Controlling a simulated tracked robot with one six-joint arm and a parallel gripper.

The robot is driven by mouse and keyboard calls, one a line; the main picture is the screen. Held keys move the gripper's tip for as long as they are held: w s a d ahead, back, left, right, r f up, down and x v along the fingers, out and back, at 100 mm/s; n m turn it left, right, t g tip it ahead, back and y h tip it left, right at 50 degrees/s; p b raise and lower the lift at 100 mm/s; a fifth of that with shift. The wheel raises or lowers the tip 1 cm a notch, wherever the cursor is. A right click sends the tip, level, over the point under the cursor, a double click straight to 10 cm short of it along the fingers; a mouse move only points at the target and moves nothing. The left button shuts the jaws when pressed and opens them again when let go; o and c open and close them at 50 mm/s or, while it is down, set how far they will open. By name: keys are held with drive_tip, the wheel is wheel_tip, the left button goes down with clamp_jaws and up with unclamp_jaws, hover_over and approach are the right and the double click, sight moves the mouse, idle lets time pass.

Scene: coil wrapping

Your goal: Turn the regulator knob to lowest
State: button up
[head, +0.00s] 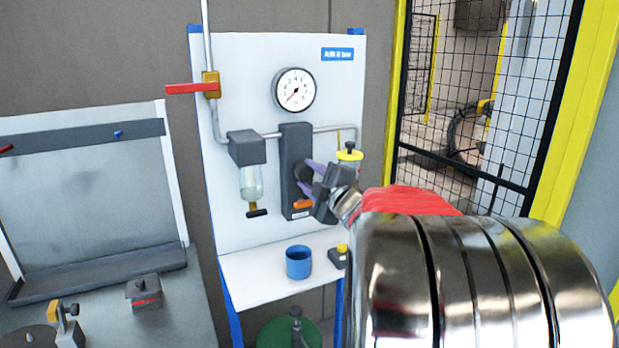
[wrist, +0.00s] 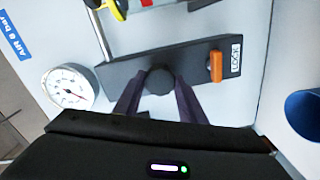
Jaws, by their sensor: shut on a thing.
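The regulator knob (wrist: 159,81) is a dark round knob on the front of the dark grey regulator block (head: 297,148), which is mounted on the white panel. My gripper (wrist: 158,95) has its purple fingers on both sides of the knob and is shut on it. In the head view my gripper (head: 309,174) reaches the knob from the right and partly hides it. The round pressure gauge (head: 294,90) sits above the block. Its red needle points to the lower left in the head view. An orange tab (head: 303,204) beside a LOCK label (wrist: 236,57) is on the same block.
A red-handled valve (head: 194,88) is on the pipe at upper left. A clear filter bowl (head: 249,184) hangs left of the block, and a yellow-topped unit (head: 349,153) is at its right. A blue cup (head: 299,262) stands on the white shelf (head: 262,287) below.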

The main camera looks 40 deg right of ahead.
drive_tip(key=n, duration=0.5)
drive_tip(key=shift+a+f+n, duration=0.2)
drive_tip(key=shift+n, duration=0.2)
drive_tip(key=o, duration=1)
drive_tip(key=shift+r, duration=0.1)
drive_tip(key=shift+o, duration=0.2)
drive_tip(key=shift+s+r, duration=0.1)
drive_tip(key=shift+s+a, duration=0.1)
drive_tip(key=shift+s, duration=0.5)
drive_tip(key=v, duration=1.2)
drive_tip(key=shift+a, duration=0.2)
